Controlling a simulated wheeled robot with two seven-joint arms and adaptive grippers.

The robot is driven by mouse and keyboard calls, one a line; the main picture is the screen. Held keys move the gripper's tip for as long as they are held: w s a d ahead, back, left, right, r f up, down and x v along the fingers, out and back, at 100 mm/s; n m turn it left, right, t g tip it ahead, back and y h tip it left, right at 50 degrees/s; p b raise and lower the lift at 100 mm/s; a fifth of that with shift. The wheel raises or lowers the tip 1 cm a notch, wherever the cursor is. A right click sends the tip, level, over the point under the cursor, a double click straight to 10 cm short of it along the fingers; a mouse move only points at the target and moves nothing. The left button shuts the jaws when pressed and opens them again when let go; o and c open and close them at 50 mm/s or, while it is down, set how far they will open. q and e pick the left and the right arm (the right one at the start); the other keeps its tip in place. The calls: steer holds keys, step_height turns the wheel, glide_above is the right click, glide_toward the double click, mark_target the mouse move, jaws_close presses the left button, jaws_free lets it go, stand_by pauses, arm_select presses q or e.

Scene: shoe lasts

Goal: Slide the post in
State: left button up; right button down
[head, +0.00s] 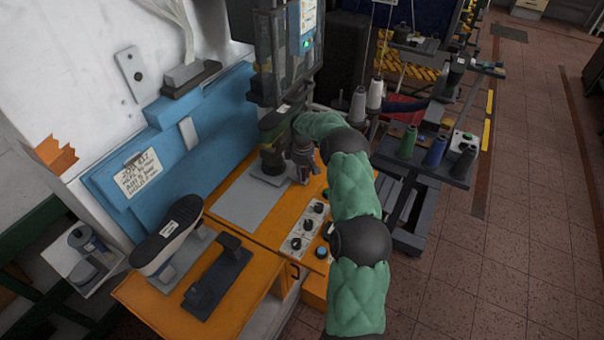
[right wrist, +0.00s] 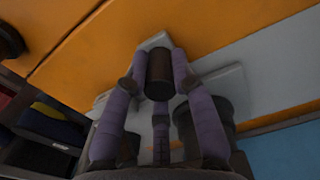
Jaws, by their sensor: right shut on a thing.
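My right gripper (head: 300,155) reaches in from the right to the back of the orange bench, close beside the machine. In the right wrist view my right gripper (right wrist: 157,72) is shut on a dark brown cylinder, which looks like the post (right wrist: 159,80). A pale plate and a wider dark cylinder (right wrist: 208,122) lie just beyond the fingers. In the head view a dark shoe last (head: 274,122) sits on a stand beside the gripper. Whether the post touches anything is hidden. My left gripper is out of view.
A second shoe last (head: 166,235) stands at the front left, by a black bracket (head: 218,272). A control panel (head: 303,225) with knobs lies right of the bare grey plate (head: 240,205). Thread cones (head: 407,142) stand on a rack at right. A blue panel (head: 180,150) lines the back.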

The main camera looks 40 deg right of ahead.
steer(key=c, duration=1)
jaws_free()
steer(key=shift+w+d+r, duration=0.1)
steer(key=shift+d+r, duration=0.05)
steer(key=shift+d, duration=0.15)
steer(key=shift+c, duration=0.2)
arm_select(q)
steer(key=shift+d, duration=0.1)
arm_select(e)
steer(key=shift+a, duration=0.1)
